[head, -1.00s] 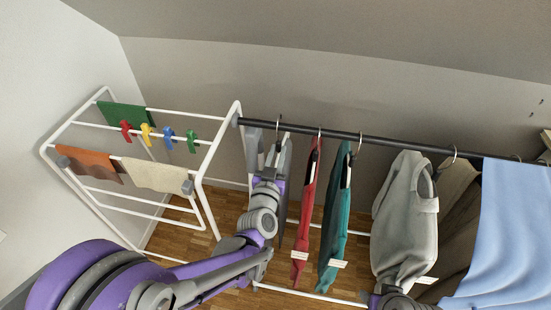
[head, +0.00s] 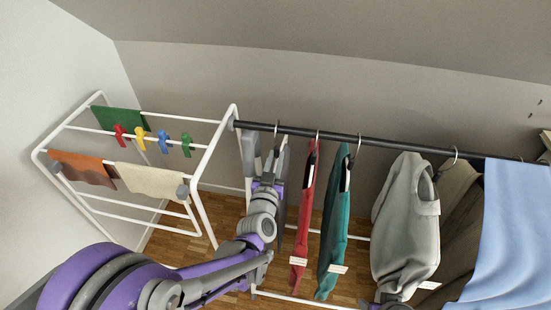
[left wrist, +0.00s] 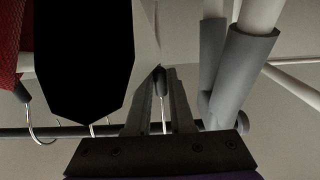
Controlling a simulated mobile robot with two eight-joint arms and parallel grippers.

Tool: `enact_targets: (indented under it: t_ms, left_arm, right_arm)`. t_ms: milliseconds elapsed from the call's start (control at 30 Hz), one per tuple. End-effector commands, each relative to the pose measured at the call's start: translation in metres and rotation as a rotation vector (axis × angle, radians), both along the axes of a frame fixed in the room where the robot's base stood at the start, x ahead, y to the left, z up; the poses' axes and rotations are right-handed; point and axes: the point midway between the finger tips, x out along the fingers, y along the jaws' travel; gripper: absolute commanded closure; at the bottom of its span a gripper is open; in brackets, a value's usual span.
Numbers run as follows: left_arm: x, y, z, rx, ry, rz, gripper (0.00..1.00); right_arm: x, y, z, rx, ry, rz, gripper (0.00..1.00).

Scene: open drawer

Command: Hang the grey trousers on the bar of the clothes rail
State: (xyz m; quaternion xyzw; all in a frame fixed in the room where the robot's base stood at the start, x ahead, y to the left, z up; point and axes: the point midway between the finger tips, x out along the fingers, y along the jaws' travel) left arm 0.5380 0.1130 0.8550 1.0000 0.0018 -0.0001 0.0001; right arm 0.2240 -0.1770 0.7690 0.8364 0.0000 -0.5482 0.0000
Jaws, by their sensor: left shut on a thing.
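My left gripper (head: 268,168) is at the left end of the dark bar (head: 345,137) of the clothes rail. In the left wrist view its fingers (left wrist: 161,100) are shut on the neck of a hanger (left wrist: 161,82), whose thin wire hook runs down toward the bar (left wrist: 62,132). A narrow strip of grey cloth (head: 282,205), seen edge-on behind my left arm, looks like the grey trousers; most of it is hidden. A hook shows at the bar just above the gripper; I cannot tell whether it rests there.
A red garment (head: 303,205), a teal garment (head: 335,215), a grey hoodie (head: 405,215) and a light blue cloth (head: 510,230) hang to the right. A white drying rack (head: 205,150) with cloths and pegs stands at the left. A dark shape (left wrist: 83,55) is close beside the fingers.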

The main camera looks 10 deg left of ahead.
Motion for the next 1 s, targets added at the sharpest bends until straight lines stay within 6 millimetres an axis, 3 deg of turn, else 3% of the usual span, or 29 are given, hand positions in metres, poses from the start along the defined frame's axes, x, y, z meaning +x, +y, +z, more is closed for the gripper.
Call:
enact_targets:
  t_ms: [33,67,233,633,1000]
  left_arm:
    - [0.0,0.0,0.001,0.0,-0.001,0.001,1.0]
    - [0.0,0.0,0.001,0.0,-0.001,0.001,0.76]
    - [0.0,0.0,0.0,0.0,-0.001,0.001,0.45]
    - [-0.007,0.0,0.0,0.0,0.001,-0.001,0.44]
    - [-0.077,-0.001,0.0,-0.001,0.0,-0.001,0.44]
  right_arm:
    - [0.0,0.0,0.0,0.0,0.0,0.0,0.5]
    - [0.0,0.0,0.0,0.0,0.0,0.0,0.5]
    - [0.0,0.0,0.0,0.0,0.0,0.0,0.5]
    - [0.0,0.0,0.0,0.0,0.0,0.0,0.5]
    - [0.0,0.0,0.001,0.0,0.0,0.0,0.5]
